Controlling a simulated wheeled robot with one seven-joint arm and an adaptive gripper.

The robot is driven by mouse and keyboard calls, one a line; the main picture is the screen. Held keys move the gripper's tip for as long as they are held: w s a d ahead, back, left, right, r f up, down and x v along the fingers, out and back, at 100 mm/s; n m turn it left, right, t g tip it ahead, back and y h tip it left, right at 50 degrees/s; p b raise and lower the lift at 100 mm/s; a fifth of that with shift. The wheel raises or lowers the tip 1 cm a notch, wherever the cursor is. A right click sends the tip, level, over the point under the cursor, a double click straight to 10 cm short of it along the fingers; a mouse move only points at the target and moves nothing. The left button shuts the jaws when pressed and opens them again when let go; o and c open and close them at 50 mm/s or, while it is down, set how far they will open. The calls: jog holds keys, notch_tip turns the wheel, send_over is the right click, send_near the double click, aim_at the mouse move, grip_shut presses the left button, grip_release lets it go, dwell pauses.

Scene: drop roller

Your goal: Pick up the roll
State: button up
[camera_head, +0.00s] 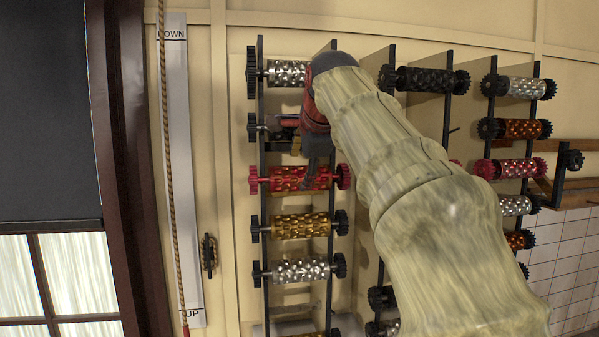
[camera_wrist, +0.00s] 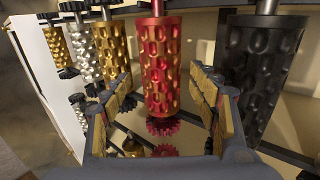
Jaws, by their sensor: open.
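Several bumpy rolls with gear-shaped ends hang on a wall rack. A red roll with gold dimples (camera_head: 290,179) is in the left column. In the wrist view the red roll (camera_wrist: 160,60) shows between my gripper's fingers (camera_wrist: 163,88), which are spread apart with no visible contact. My gripper (camera_head: 300,154) is open and empty, close to the rack at the level of the red roll and the dark roll above it. A black roll (camera_wrist: 258,75) is just right of the fingers in the wrist view. My arm hides part of the rack in the head view.
A gold roll (camera_head: 297,226) and a silver roll (camera_head: 300,270) hang below the red one; another silver roll (camera_head: 287,73) is at the top. More rolls (camera_head: 520,128) hang in columns to the right. A rope (camera_head: 170,150) hangs at the left.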

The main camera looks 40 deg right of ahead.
aim_at(303, 173)
jog(key=shift+x, duration=0.9)
jog(key=p+x, duration=0.1)
jog(key=x, duration=0.1)
jog(key=p+x, duration=0.1)
jog(key=x, duration=0.1)
jog(key=shift+d, duration=0.4)
jog(key=shift+w+d+f, duration=0.1)
jog(key=shift+w+f, duration=0.2)
jog(key=shift+s, duration=0.1)
jog(key=shift+c, duration=0.5)
grip_shut()
jog(key=shift+f, duration=0.1)
jog(key=shift+r, duration=0.25)
